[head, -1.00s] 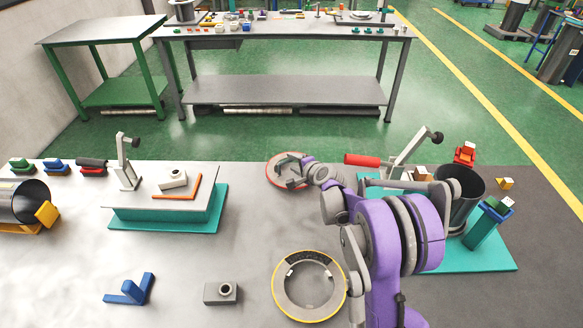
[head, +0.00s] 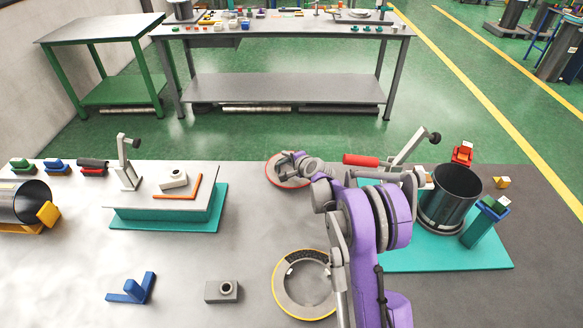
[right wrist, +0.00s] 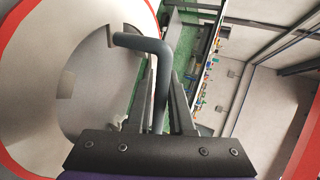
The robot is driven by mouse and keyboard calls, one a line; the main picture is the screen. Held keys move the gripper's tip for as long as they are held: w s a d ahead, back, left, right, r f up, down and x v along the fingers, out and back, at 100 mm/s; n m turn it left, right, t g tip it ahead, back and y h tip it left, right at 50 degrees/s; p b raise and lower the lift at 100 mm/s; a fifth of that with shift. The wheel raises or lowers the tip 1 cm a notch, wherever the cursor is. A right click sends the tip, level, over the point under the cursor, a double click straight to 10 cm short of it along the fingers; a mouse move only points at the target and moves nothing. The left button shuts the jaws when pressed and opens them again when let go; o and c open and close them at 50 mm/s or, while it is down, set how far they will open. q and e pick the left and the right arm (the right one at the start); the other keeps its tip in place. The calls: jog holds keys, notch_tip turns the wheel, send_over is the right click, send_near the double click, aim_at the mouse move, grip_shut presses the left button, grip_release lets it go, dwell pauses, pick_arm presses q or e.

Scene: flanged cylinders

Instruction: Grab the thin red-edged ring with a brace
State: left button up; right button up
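The thin red-edged ring (head: 273,180) lies flat at the back edge of the table in the head view. In the right wrist view its pale face and red rim (right wrist: 20,65) fill the left side. A dark bent brace (right wrist: 150,45) crosses from the ring's inner edge. My right gripper (head: 284,164) is over the ring and hides part of it. In the right wrist view the fingers (right wrist: 163,75) stand close on both sides of the brace and look shut on it. My left gripper is not in view.
A yellow-edged ring (head: 280,297) lies nearer, partly behind my right arm. A grey block (head: 222,291) and a blue angle piece (head: 131,289) lie at the front left.

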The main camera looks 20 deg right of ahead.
grip_shut()
dwell(1.0)
jog(key=shift+r, duration=0.15)
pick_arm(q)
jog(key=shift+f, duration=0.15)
pick_arm(e)
jog(key=shift+r, duration=1.45)
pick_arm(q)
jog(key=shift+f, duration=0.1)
pick_arm(e)
jog(key=shift+s+r, duration=0.15)
jog(key=shift+s, duration=0.15)
pick_arm(q)
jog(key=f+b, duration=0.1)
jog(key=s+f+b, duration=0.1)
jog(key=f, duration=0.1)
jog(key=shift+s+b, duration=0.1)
jog(key=shift+b, duration=0.2)
pick_arm(e)
jog(key=s, duration=0.5)
jog(key=s+d, duration=0.1)
jog(key=s, duration=0.9)
jog(key=shift+s+d, duration=0.15)
jog(key=shift+s, duration=0.25)
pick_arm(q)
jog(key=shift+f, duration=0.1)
pick_arm(e)
jog(key=shift+s, duration=0.8)
